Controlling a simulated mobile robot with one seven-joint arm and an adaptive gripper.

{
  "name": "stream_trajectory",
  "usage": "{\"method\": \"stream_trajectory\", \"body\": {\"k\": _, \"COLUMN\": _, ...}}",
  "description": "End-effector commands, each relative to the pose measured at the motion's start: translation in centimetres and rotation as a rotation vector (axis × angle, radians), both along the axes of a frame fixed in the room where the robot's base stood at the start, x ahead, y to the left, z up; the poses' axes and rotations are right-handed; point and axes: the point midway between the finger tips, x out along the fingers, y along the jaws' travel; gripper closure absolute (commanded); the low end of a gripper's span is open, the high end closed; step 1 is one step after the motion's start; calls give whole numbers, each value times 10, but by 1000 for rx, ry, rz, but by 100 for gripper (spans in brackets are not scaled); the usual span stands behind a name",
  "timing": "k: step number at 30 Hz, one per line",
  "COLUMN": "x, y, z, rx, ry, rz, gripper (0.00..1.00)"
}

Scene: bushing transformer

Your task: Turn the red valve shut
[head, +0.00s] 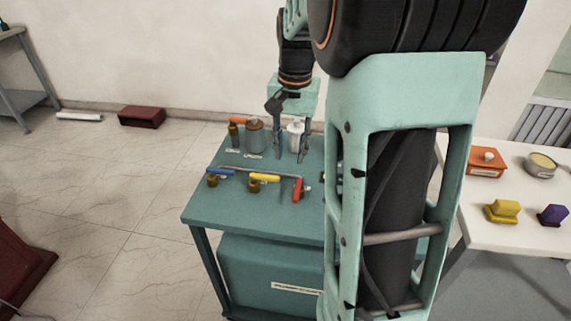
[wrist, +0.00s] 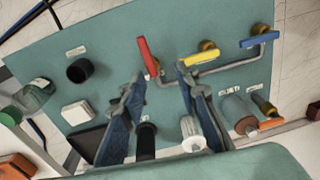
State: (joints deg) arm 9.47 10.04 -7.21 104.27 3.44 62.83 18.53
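The red valve (head: 298,188) stands at the right end of a grey pipe on the teal table (head: 260,220). In the wrist view its red handle (wrist: 149,57) is a long bar, lying crosswise to the adjoining pipe run. My gripper (head: 290,158) is over the table, behind the red valve in the head view, pointing down. In the wrist view my gripper (wrist: 160,76) is open, with nothing held between its fingers. The red handle shows just beyond the fingertips, towards the left finger; I cannot tell the exact height gap.
A yellow valve (wrist: 201,61) and a blue valve (wrist: 259,39) share the pipe. A white ribbed cylinder (wrist: 192,133), a black cylinder (wrist: 146,140) and a grey-brown cylinder (wrist: 236,112) stand near the fingers. A white table (head: 510,225) is at the right.

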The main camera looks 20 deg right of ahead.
Motion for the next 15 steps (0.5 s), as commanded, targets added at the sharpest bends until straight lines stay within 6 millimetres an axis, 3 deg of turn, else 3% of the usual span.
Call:
{"method": "stream_trajectory", "body": {"k": 3, "x": -14, "y": -10, "z": -9, "rx": -14, "ry": 52, "rz": 36, "gripper": 71}}
{"method": "stream_trajectory", "body": {"k": 8, "x": -17, "y": -12, "z": -22, "rx": -16, "ry": 65, "rz": 48, "gripper": 71}}
{"method": "stream_trajectory", "body": {"k": 15, "x": -18, "y": -11, "z": -66, "rx": -15, "ry": 65, "rz": 45, "gripper": 71}}
